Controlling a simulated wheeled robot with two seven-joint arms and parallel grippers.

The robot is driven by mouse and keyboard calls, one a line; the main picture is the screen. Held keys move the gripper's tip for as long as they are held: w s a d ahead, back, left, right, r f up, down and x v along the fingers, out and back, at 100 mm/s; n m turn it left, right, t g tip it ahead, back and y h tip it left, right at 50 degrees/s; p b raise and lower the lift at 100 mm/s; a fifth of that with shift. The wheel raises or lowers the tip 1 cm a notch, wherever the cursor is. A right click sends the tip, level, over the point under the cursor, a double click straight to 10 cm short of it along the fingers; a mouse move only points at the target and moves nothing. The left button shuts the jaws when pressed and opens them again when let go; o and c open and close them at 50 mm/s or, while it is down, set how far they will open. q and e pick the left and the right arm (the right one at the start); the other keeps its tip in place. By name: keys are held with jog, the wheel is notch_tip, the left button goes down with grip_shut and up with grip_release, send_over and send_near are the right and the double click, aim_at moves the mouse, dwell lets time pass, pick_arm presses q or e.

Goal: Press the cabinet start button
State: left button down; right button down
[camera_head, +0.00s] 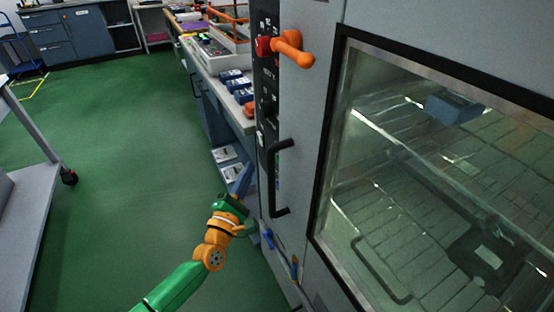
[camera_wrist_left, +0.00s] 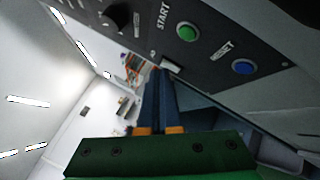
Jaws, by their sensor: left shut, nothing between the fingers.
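The green START button (camera_wrist_left: 187,32) sits on the dark control panel in the left wrist view, its label beside it. A blue RESET button (camera_wrist_left: 243,68) is to its right. In the head view the black panel strip (camera_head: 267,90) runs down the edge of the grey cabinet (camera_head: 318,100); I cannot make out the green button there. My left gripper (camera_head: 243,178) is shut and empty, low beside the cabinet's edge. In the left wrist view its blue fingers (camera_wrist_left: 160,78) point toward the panel's lower edge, below the START button. Contact with the panel cannot be told. My right gripper is out of view.
An orange lever (camera_head: 292,48) and a black handle (camera_head: 280,178) stick out from the cabinet front. The glass door (camera_head: 430,180) is on the right. A workbench (camera_head: 238,112) with blue devices stands behind the cabinet. Green floor (camera_head: 120,140) is open on the left.

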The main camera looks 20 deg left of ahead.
pick_arm(q)
jog(key=shift+w+d+b, duration=0.35)
jog(key=shift+w+d, duration=1.25)
jog(key=shift+w, duration=0.15)
dwell(0.8)
jog(key=shift+w+d, duration=0.3)
jog(key=shift+w+d+b, duration=0.25)
jog(key=shift+w+b, duration=0.05)
dwell(0.6)
dwell(0.3)
jog(key=shift+s+a, duration=0.55)
jog(key=shift+s, duration=0.05)
